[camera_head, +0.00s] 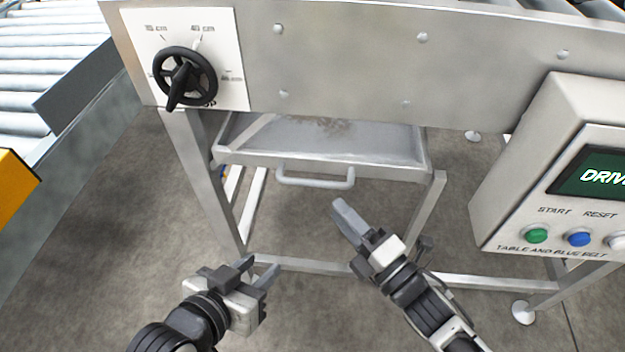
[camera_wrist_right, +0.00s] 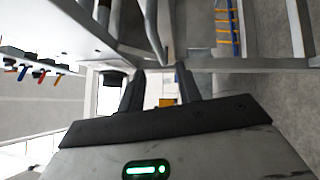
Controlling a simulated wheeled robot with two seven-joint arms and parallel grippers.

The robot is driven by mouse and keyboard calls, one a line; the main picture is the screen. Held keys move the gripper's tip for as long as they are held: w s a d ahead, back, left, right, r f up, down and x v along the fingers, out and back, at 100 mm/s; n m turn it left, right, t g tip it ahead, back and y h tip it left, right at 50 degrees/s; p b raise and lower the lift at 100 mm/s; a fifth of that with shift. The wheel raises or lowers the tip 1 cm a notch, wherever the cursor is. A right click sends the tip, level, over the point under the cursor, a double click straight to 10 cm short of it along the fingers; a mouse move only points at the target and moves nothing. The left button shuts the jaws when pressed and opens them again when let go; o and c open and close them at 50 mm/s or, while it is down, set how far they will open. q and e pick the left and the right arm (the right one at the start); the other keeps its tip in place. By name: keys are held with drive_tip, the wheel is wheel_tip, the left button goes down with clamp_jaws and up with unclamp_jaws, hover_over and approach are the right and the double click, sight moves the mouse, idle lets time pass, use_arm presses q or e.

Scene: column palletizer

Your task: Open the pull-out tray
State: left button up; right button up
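The pull-out tray (camera_head: 390,158) is a shallow metal tray hanging under the machine frame in the head view. Part of its inside shows, and its rear runs under the panel. Its bar handle (camera_head: 315,183) sticks out from the front edge. My right gripper (camera_head: 352,222) is below and right of the handle in the picture, apart from it, open and empty. In the right wrist view its two fingers (camera_wrist_right: 160,82) stand apart, with a curved metal bar ahead that may be the handle. My left gripper (camera_head: 260,267) is open and empty, lower left of the handle.
A black handwheel (camera_head: 185,77) sits on the panel at upper left. A control box (camera_head: 560,175) with green and blue buttons stands at right. Metal legs (camera_head: 420,215) flank the tray, with a low crossbar behind my grippers. A roller conveyor (camera_head: 50,50) is at far left.

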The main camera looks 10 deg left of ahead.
sight(313, 182)
drive_tip(key=x, duration=0.9)
drive_tip(key=shift+b, duration=0.35)
clamp_jaws()
